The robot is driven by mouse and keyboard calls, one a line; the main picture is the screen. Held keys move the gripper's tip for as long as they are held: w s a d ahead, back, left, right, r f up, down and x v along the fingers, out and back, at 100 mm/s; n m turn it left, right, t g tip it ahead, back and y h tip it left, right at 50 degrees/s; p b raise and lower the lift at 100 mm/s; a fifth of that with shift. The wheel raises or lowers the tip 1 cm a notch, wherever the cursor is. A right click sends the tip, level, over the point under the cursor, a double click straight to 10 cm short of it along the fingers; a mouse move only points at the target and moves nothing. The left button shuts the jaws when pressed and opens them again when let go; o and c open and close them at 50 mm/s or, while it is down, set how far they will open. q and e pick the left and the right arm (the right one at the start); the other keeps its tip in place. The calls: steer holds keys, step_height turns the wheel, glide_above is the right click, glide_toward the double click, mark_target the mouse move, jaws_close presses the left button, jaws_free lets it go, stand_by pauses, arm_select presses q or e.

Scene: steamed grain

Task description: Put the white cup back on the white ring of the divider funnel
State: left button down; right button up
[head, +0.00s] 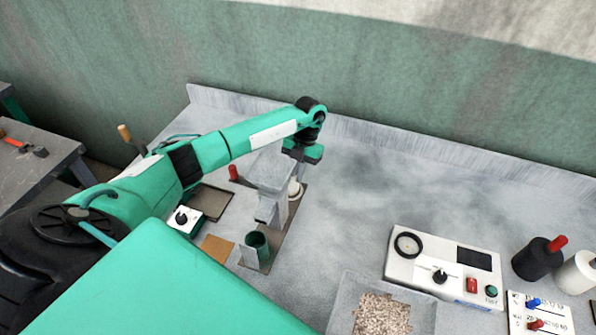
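The divider is the grey upright apparatus (272,172) on a brown base near the middle of the bench. A small white round part (295,188) shows at its right side, below my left gripper; I cannot tell whether it is the white cup or the white ring. My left gripper (301,160) hangs pointing down just above this part, at the divider's upper right. Its fingers are too small and hidden to show whether they are open or hold anything. My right gripper is out of view.
A dark green cup (257,246) stands in front of the divider. A white instrument (442,268), a grain tray (341,297), a black cylinder (532,262) and a white cylinder (578,275) stand to the right. A small switch box (184,221) is at left. The bench's back right is clear.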

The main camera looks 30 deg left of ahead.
arm_select(q)
steer(key=shift+f, duration=0.25)
steer(key=shift+f, duration=0.1)
steer(key=c, duration=1.6)
jaws_free()
